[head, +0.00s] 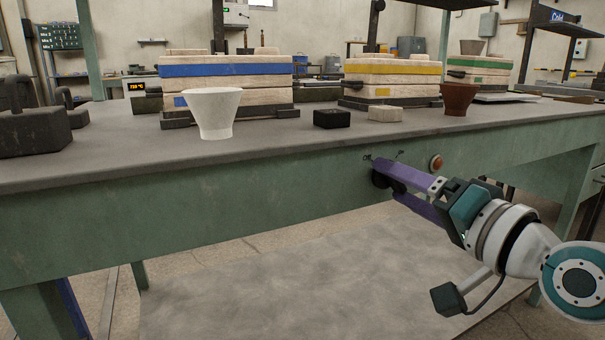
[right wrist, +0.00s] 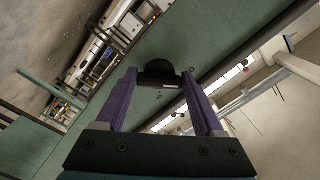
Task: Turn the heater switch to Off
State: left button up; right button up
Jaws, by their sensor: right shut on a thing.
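The heater switch is a black round knob (head: 379,179) on the green front panel of the bench, below the tabletop edge. Small dark marks sit on the panel above it, too small to read. My right gripper (head: 385,181) reaches in from the right with its purple fingers around the knob, shut on it. In the right wrist view, the black knob (right wrist: 158,70) sits between the two purple fingertips (right wrist: 160,82), with a pale line along its lower edge. The fingers partly hide the knob in the head view. My left gripper is not in view.
A red button (head: 436,162) is on the panel right of the knob. On the bench (head: 280,137) stand a white cup (head: 213,112), a reddish-brown cup (head: 459,99), a black block (head: 332,119) and moulds with blue (head: 225,70), yellow (head: 392,67) and green stripes.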

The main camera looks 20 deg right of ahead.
jog(key=shift+n, duration=0.6)
jog(key=o, duration=1.4)
jog(key=s+p, duration=0.1)
jog(key=s, duration=0.2)
jog(key=s+p, duration=0.1)
jog(key=s, duration=0.2)
jog(key=s+p, duration=0.1)
jog(key=s, duration=0.3)
jog(key=shift+d, duration=0.4)
